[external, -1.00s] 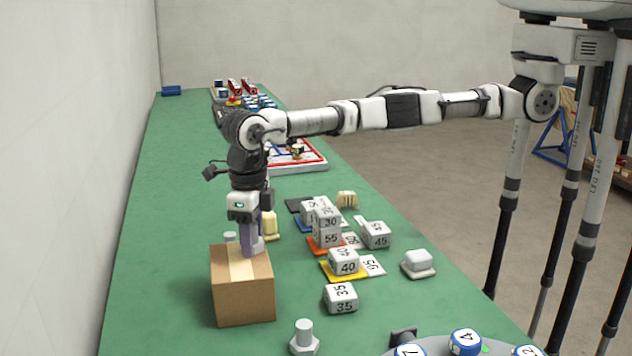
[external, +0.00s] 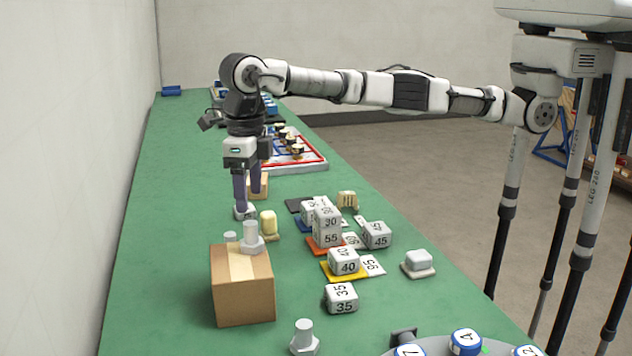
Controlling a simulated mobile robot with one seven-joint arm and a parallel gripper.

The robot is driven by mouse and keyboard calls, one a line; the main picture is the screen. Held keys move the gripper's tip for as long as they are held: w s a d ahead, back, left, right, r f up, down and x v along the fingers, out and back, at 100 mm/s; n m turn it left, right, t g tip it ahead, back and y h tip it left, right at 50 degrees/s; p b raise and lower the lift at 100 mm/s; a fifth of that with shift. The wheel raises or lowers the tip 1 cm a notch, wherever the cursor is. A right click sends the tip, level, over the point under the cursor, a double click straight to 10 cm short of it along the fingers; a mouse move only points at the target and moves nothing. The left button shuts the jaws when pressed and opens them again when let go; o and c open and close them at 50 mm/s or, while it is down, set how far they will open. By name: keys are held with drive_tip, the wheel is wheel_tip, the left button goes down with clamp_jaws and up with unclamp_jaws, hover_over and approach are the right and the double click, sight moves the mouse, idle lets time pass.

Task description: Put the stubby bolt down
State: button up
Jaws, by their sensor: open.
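A pale grey hex-headed bolt (external: 251,238), which looks like the stubby bolt, stands upright, head down, on top of the cardboard box (external: 243,290). My gripper (external: 247,203) is open, above and behind the box in the picture, apart from this bolt. Its purple fingers point down and I see nothing held between them. Another grey bolt (external: 303,338) stands on the green bench in front of the box. The top of a small grey piece (external: 230,237) shows behind the box; the box hides the rest.
Numbered blocks (external: 328,230) are stacked on coloured plates to the right of the box. A cream piece (external: 268,224) stands just behind it. A smaller cardboard box (external: 260,186) is beyond my gripper. The green bench (external: 165,240) is clear along the left.

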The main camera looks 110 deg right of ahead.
drive_tip(key=shift+r+p, duration=0.35)
drive_tip(key=shift+r, duration=1)
